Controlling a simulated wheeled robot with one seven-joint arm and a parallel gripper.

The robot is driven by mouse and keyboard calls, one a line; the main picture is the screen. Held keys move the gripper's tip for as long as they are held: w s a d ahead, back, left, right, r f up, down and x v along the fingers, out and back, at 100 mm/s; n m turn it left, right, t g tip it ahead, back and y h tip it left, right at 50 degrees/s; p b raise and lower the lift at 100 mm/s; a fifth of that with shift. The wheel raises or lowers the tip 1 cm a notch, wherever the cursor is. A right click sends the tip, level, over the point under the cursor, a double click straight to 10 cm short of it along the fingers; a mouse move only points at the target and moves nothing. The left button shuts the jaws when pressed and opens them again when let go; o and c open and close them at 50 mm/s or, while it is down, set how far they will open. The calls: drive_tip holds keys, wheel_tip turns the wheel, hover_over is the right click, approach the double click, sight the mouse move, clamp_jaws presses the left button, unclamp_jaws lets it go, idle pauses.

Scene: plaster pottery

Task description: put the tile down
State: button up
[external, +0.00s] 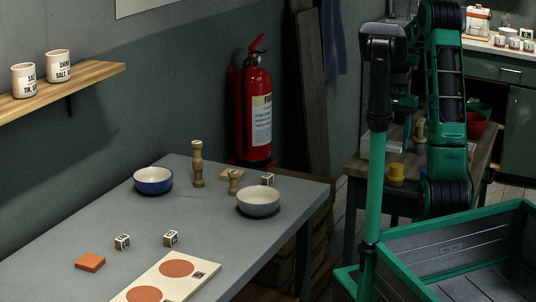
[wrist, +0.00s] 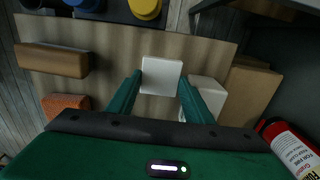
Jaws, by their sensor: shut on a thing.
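In the wrist view my gripper (wrist: 158,95) has its two green fingers on either side of a pale, square tile (wrist: 161,75). The fingers are shut on the tile. The tile is over a brown wooden bench top (wrist: 115,62); I cannot tell whether it touches the wood. In the external view my gripper and the tile cannot be made out behind my own arm and column.
Around the tile are a white block (wrist: 209,93), a cardboard box (wrist: 249,92), a brown block (wrist: 52,60), an orange block (wrist: 66,104) and a yellow pot (wrist: 146,8). A fire extinguisher (external: 258,112) stands beyond the grey table (external: 215,235). Bare wood lies left of the tile.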

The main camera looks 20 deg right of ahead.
drive_tip(key=d+f, duration=0.1)
drive_tip(key=d, duration=0.1)
drive_tip(key=shift+w+d+f, duration=0.3)
drive_tip(key=shift+w+f, duration=0.05)
drive_tip(key=shift+f, duration=2)
drive_tip(key=shift+f, duration=0.15)
drive_tip(key=o, duration=1.1)
